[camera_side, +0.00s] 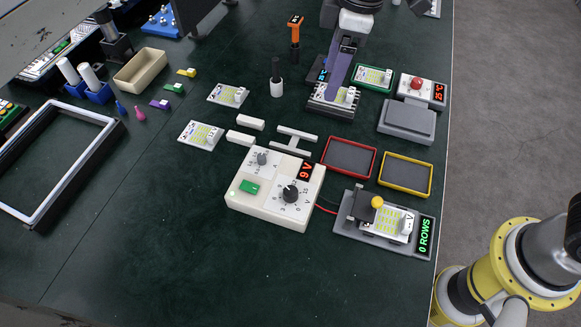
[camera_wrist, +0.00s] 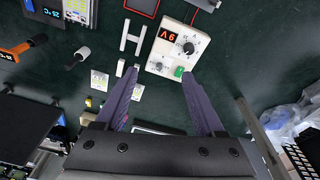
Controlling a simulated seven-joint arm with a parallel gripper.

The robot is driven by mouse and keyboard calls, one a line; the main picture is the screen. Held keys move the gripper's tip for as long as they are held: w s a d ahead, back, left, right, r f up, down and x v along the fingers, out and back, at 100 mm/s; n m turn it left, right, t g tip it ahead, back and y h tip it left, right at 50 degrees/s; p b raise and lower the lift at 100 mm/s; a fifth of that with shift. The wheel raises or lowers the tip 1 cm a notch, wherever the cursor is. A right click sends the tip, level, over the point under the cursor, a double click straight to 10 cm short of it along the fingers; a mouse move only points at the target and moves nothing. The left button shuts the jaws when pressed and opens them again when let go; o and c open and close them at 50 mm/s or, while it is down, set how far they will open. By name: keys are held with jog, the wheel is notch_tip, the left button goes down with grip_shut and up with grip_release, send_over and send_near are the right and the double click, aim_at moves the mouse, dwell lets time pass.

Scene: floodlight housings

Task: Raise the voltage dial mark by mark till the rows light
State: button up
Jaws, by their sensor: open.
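The white power supply (camera_side: 245,208) stands mid-table with a red 9 V display (camera_side: 306,170). Its black voltage dial (camera_side: 290,193) sits inside a printed scale; the exact mark is too small to read. The dial also shows in the wrist view (camera_wrist: 189,48). To the right, a grey test fixture (camera_side: 350,230) bears an LED board (camera_side: 388,224) under a yellow-knobbed clamp (camera_side: 377,202). Its display (camera_side: 425,235) reads 0 ROWS, and no row looks clearly lit. My gripper (camera_wrist: 160,75) is open and empty, with purple fingers apart, away from the dial and above the table.
A smaller grey knob (camera_side: 262,158) and green switch (camera_side: 249,187) share the supply's face. Red (camera_side: 348,175) and yellow (camera_side: 405,192) trays lie behind the fixture. White blocks and LED boards (camera_side: 201,135) lie behind the supply. The table's front left is clear.

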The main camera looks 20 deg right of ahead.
jog(key=n+g, duration=0.1)
send_over(290, 191)
jog(key=w+d, duration=0.3)
notch_tip(290, 191, down, 6)
notch_tip(290, 191, down, 4)
jog(key=s+a+n+h, duration=0.1)
jog(key=s+a, duration=0.1)
jog(key=a, duration=0.1)
jog(key=shift+g, duration=0.4)
jog(key=f, duration=0.9)
jog(key=s+f, duration=0.1)
jog(key=f, duration=0.3)
jog(key=shift+f, duration=0.3)
grip_shut()
